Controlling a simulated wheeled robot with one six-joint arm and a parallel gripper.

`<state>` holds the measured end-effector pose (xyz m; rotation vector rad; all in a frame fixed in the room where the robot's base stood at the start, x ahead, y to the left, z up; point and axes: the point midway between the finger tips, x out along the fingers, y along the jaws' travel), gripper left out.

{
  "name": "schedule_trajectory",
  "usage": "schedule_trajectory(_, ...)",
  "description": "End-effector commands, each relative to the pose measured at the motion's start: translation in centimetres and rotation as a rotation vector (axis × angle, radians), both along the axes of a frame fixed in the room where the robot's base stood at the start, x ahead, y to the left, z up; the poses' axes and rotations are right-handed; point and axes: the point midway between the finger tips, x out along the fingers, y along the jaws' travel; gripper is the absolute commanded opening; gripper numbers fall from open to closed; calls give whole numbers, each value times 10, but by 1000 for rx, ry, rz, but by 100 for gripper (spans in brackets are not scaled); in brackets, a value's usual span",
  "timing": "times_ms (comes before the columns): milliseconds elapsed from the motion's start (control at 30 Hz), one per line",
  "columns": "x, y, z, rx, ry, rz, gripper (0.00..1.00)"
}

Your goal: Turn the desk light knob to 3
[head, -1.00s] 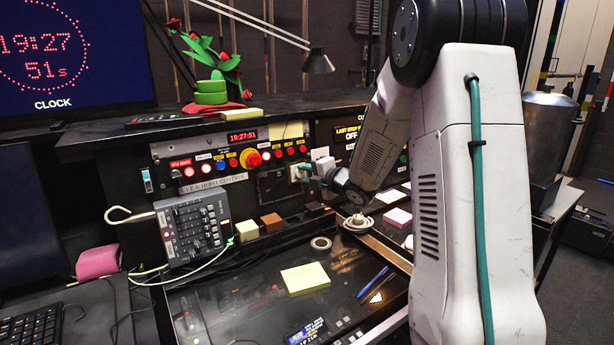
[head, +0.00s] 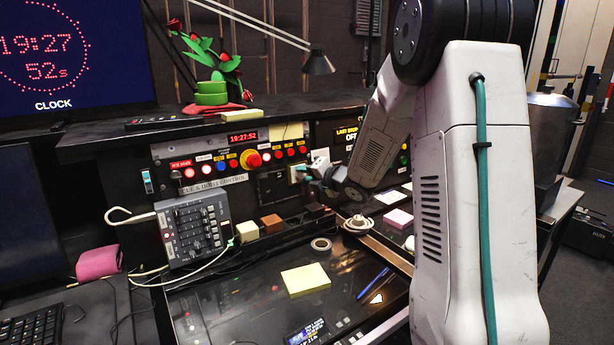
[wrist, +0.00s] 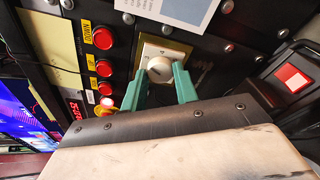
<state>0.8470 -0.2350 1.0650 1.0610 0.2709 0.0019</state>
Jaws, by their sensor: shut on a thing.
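The desk light knob (wrist: 158,69) is a round white dial on a pale square plate (wrist: 150,48) in the wrist view. My gripper (wrist: 160,82) has two green fingers, one on each side of the knob, and is shut on it. A dark line shows on the knob's face, but the number it points to is too small to read. In the head view my gripper (head: 305,174) is at the panel below the red buttons, and it largely hides the knob. The desk lamp (head: 318,62) hangs over the shelf above.
Red buttons (wrist: 103,38) sit left of the plate in the wrist view, and a lit red square button (wrist: 292,78) is at right. A white paper (wrist: 180,10) is above. The cue panel (head: 215,172) and grey keypad (head: 192,232) are left of my arm in the head view.

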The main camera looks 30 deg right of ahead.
Motion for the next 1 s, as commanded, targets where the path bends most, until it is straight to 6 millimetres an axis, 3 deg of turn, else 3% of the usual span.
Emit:
schedule_trajectory(133,-1,0,-1,1,3,-1,7)
schedule_trajectory(167,-1,0,-1,1,3,-1,32)
schedule_trajectory(233,0,0,-1,2,2,0,51)
schedule_trajectory(567,-3,-1,0,1,1,-1,51)
schedule_trajectory(1000,-66,-11,15,0,0,-4,51)
